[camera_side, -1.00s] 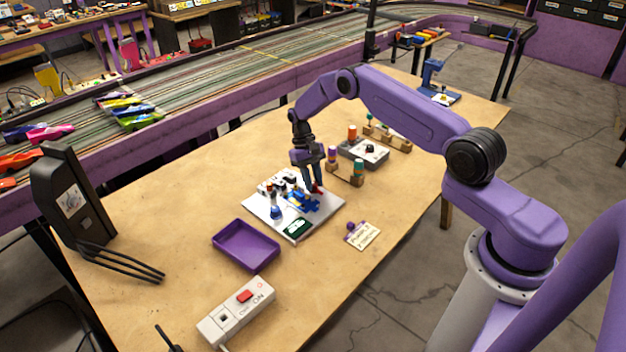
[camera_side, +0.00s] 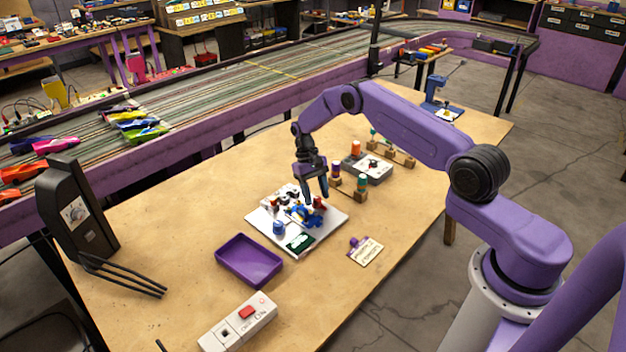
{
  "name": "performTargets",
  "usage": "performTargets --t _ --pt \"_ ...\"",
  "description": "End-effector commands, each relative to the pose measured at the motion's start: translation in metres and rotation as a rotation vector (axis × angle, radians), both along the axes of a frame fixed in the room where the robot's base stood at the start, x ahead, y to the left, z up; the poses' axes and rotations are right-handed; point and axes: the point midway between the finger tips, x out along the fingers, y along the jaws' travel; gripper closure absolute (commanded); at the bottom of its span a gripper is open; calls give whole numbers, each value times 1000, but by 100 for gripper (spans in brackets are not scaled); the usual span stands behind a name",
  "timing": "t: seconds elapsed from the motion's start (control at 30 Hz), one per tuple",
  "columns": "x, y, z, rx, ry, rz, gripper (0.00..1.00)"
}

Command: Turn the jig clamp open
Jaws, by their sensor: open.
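The jig is a white plate (camera_side: 332,222) lying on the table, with a blue car-like piece (camera_side: 303,215) and small dark and white fittings on it. A small red part (camera_side: 319,202), possibly the clamp's handle, shows at the right of the blue piece. My gripper (camera_side: 317,198) points down over the jig's right back part, open, with its fingertips close to the red part. I cannot tell whether they touch it. The clamp's exact shape and angle are too small to make out, and the fingers hide part of it.
A purple tray (camera_side: 248,261) and a white switch box (camera_side: 238,322) stand in front of the jig. A tag (camera_side: 366,250) lies to its right. Wooden blocks with coloured spools (camera_side: 350,184) and a grey box (camera_side: 368,166) stand close behind my gripper. The table's left middle is clear.

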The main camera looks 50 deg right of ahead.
Motion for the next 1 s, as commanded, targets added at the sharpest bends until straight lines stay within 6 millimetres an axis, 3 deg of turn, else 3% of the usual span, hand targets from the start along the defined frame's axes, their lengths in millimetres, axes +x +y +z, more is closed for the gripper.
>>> performTargets --t 0.5,0.73,1.0 --pt "36 -9 88 -2 -5 1 48" --pt "42 -11 103 -1 -2 0 48" --pt "43 -11 106 -1 0 1 48"
